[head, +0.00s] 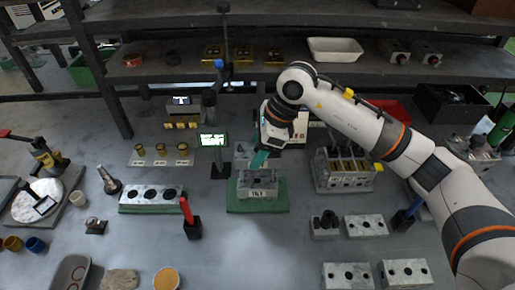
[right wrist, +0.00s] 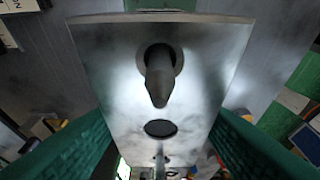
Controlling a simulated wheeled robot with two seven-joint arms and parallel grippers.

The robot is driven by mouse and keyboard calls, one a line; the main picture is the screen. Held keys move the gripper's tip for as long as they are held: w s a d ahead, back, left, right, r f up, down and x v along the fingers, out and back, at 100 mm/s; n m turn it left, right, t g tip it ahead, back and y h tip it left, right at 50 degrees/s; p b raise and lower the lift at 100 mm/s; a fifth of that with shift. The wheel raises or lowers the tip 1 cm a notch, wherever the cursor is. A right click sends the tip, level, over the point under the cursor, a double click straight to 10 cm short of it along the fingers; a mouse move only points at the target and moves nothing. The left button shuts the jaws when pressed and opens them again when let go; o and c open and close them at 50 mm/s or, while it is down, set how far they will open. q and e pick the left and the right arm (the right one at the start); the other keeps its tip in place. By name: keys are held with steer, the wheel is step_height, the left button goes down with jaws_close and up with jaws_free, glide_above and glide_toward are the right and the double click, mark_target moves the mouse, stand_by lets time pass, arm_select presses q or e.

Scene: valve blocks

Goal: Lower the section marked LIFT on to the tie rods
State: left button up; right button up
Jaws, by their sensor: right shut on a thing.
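My right gripper (head: 259,160) is shut on a grey metal section, low over the block stack (head: 258,183) on the green mat (head: 258,209). In the right wrist view, the green fingers of the gripper (right wrist: 160,150) flank this section (right wrist: 205,65). A dark tapered pin (right wrist: 158,82) shows in one of its bores, and another bore is dark. The stack's front has a pale label (head: 257,194) too small to read surely. I cannot read LIFT on the held section or tell whether it touches the stack. The tie rods cannot be made out clearly. My left gripper is out of view.
A red-handled tool in a black stand (head: 192,228) is nearby at front left. A rack of blocks (head: 343,171) stands to the right, under my right arm. Bare bench lies in front of the mat.

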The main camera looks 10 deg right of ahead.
steer(key=shift+f+b, duration=0.95)
steer(key=shift+f, duration=0.15)
steer(key=o, duration=1.4)
steer(key=b+v, duration=0.1)
steer(key=v, duration=1.1)
steer(key=shift+b, duration=0.3)
steer(key=shift+r, duration=0.1)
